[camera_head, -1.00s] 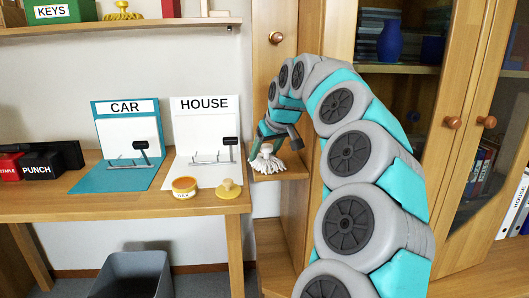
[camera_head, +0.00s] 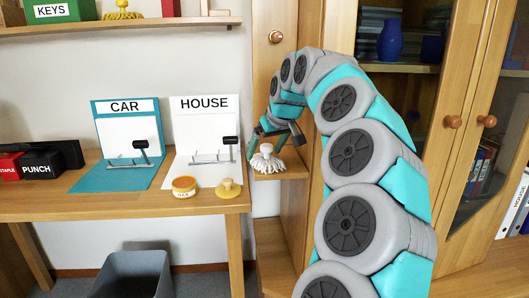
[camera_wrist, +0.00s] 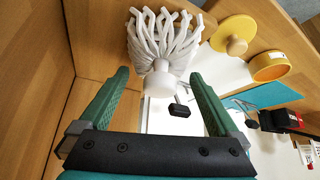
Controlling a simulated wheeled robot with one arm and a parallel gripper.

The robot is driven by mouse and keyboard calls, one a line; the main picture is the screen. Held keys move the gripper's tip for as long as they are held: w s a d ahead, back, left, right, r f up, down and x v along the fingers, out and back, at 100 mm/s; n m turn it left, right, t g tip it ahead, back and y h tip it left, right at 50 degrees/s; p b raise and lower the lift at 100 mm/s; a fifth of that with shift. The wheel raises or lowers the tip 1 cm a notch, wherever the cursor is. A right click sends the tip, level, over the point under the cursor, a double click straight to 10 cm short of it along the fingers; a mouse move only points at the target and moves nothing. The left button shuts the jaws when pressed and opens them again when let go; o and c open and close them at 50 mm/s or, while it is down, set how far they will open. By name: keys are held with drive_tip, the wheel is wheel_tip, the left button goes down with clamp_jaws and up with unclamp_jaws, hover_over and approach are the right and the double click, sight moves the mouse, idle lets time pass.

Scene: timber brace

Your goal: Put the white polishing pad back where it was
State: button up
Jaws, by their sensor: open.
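The white polishing pad (camera_head: 267,162), with stringy white strands and a round white knob, sits on the small wooden side shelf (camera_head: 283,175) right of the desk. It also shows in the wrist view (camera_wrist: 162,42), with its knob towards me. My gripper (camera_head: 277,134) is just above the pad, its fingers apart. In the wrist view my gripper (camera_wrist: 160,78) has one green finger on each side of the knob, with visible gaps and neither finger touching it. The pad rests on the shelf, not held.
On the desk (camera_head: 130,205) stand a yellow pad with a knob (camera_head: 229,189), a yellow-rimmed tin (camera_head: 184,187), the HOUSE stand (camera_head: 204,135) and the CAR stand (camera_head: 125,135). A wooden cabinet (camera_head: 440,150) rises close on the right. A grey bin (camera_head: 135,272) is below.

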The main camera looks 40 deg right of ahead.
drive_tip(key=d+v, duration=0.1)
drive_tip(key=v, duration=0.9)
drive_tip(key=shift+s+a+r, duration=0.2)
drive_tip(key=shift+a+r, duration=0.2)
drive_tip(key=shift+a, duration=0.15)
drive_tip(key=s+a+f+n+g, duration=0.15)
drive_tip(key=a+f, duration=0.25)
drive_tip(key=a, duration=0.4)
drive_tip(key=s+a+f+n+g+y, duration=0.1)
drive_tip(key=s+a+f, duration=0.25)
drive_tip(key=a, duration=0.45)
drive_tip(key=s+a+f+n+g, duration=0.1)
drive_tip(key=a+f, duration=0.4)
drive_tip(key=a, duration=0.2)
drive_tip(key=s+a+f+m+g, duration=0.1)
drive_tip(key=s+a+f, duration=0.3)
drive_tip(key=s+f, duration=0.5)
drive_tip(key=s+a+f+g, duration=0.4)
drive_tip(key=s+f, duration=0.6)
drive_tip(key=s, duration=0.4)
drive_tip(key=shift+m, duration=0.35)
